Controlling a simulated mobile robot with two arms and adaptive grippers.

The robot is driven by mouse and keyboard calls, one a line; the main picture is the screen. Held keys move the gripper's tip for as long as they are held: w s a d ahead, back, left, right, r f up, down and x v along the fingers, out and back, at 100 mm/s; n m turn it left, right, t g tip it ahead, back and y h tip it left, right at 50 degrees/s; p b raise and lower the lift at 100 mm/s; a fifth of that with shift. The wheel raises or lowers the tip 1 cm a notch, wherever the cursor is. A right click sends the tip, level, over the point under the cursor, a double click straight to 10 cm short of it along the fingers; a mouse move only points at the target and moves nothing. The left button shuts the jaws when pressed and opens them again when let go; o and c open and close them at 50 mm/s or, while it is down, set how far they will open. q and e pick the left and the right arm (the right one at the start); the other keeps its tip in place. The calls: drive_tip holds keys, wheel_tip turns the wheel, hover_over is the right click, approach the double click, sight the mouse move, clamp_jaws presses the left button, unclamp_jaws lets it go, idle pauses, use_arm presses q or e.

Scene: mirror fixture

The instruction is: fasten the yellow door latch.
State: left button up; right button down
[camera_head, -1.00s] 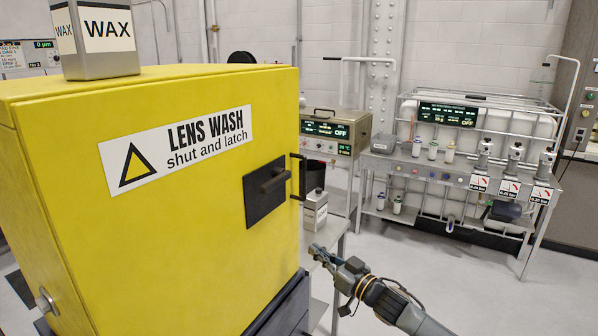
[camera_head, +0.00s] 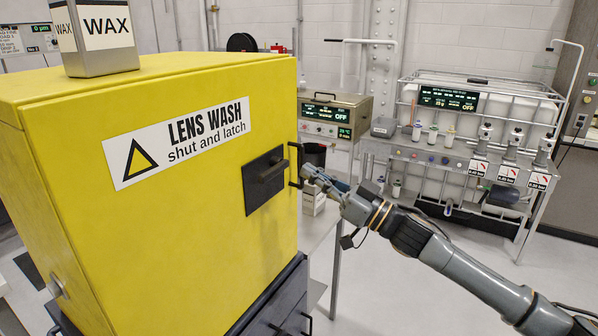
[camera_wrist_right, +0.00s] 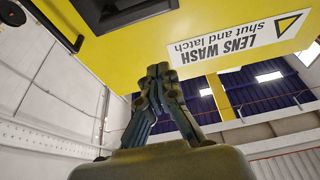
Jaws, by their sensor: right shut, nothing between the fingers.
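The yellow door (camera_head: 200,220) carries the sign "LENS WASH shut and latch" and looks closed on its cabinet. The latch is a dark square plate with a bar handle (camera_head: 266,181) near the door's right edge. A dark upright bracket (camera_head: 293,166) stands at that edge. My right gripper (camera_head: 308,175) is shut and empty, just right of the bracket; I cannot tell whether they touch. In the right wrist view the shut fingers (camera_wrist_right: 157,72) point at the yellow door, with the dark plate (camera_wrist_right: 125,12) above them. My left gripper is not in view.
A WAX tin (camera_head: 105,40) stands on top of the cabinet. A small white-labelled tin (camera_head: 313,202) sits behind my right gripper, on a side table. Floor is free at the lower right.

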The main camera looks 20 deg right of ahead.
wheel_tip(320, 180, up, 3)
drive_tip(key=p, duration=0.4)
hover_over(271, 177)
drive_tip(key=s+d, duration=0.2)
drive_tip(key=f, duration=0.1)
drive_tip(key=w+f, duration=0.1)
drive_tip(key=shift+a+f+p, duration=0.3)
drive_tip(key=shift+f+p, duration=0.05)
drive_tip(key=shift+f, duration=0.7)
drive_tip(key=shift+s+f+n+g+y+b, duration=0.1)
drive_tip(key=shift+f+n+g+y+b, duration=0.25)
drive_tip(key=shift+n, duration=0.55)
drive_tip(key=f+n+b, duration=0.1)
drive_tip(key=n+g+y+b, duration=0.1)
drive_tip(key=n, duration=0.1)
drive_tip(key=shift+f, duration=0.35)
drive_tip(key=w+d+f+n+g+b, duration=0.1)
drive_tip(key=d+f+n+g+b, duration=0.1)
drive_tip(key=n, duration=0.6)
drive_tip(key=w+d+f+n+g+b, duration=0.1)
drive_tip(key=w+f+n+g+b, duration=0.1)
drive_tip(key=n, duration=0.7)
drive_tip(key=shift+d+f+g+b, duration=0.4)
drive_tip(key=shift+f+g+b, duration=0.45)
drive_tip(key=shift+b, duration=1.05)
drive_tip(key=shift+r+n, duration=0.15)
drive_tip(key=shift+n, duration=0.15)
